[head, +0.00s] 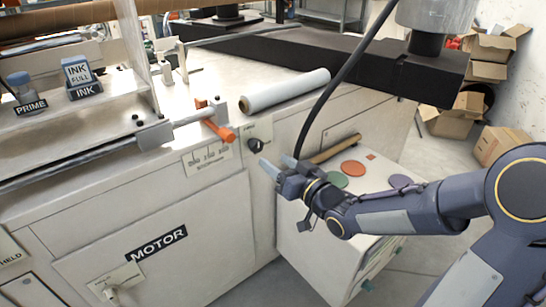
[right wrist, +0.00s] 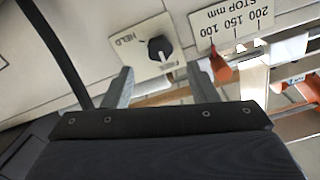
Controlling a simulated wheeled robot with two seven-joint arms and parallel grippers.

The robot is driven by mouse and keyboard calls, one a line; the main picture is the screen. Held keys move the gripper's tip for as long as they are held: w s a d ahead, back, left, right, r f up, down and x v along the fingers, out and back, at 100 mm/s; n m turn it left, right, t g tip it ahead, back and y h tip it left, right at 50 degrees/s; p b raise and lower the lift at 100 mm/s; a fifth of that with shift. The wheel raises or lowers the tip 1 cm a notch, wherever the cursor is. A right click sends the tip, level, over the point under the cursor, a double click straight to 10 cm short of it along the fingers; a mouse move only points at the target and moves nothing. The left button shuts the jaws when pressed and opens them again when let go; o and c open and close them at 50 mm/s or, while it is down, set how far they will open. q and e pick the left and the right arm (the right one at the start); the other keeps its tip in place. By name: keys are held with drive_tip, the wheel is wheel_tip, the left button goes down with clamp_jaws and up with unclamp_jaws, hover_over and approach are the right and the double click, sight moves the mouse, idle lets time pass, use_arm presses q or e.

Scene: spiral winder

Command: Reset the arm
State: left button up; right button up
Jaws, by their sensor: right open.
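My right gripper (head: 277,164) is open and empty in front of the machine's front panel, its fingers pointing toward the panel. In the right wrist view, its two fingers (right wrist: 160,70) stand apart on either side of a black knob (right wrist: 159,50) on a plate marked HELD. The knob also shows in the head view (head: 255,145), just above and left of the fingertips, and seems apart from them. An orange lever (head: 219,131) sits right of a scale plate (head: 208,158); in the wrist view the lever (right wrist: 219,66) is by the STOP mm plate (right wrist: 236,27). My left gripper is not in view.
A white roll (head: 285,91) lies on the machine top. Cardboard boxes (head: 453,121) stand at right.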

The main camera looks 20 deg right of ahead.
idle(0.4)
drive_tip(key=s+d+f+m+g+h, duration=0.1)
drive_tip(key=s+d+g+h, duration=0.2)
drive_tip(key=s, duration=0.3)
drive_tip(key=s+d+f+m+g+h, duration=0.1)
drive_tip(key=s+d+f+g+h, duration=0.15)
drive_tip(key=s, duration=0.35)
drive_tip(key=s+a+f+g+y, duration=0.2)
drive_tip(key=s+a+g, duration=0.1)
drive_tip(key=s, duration=0.5)
drive_tip(key=s+a+f+g+y, duration=0.1)
drive_tip(key=s+a+g, duration=0.15)
drive_tip(key=s, duration=0.65)
wheel_tip(320, 180, up, 31)
drive_tip(key=p, duration=3.1)
drive_tip(key=shift+w+d, duration=0.35)
drive_tip(key=shift+w, duration=0.1)
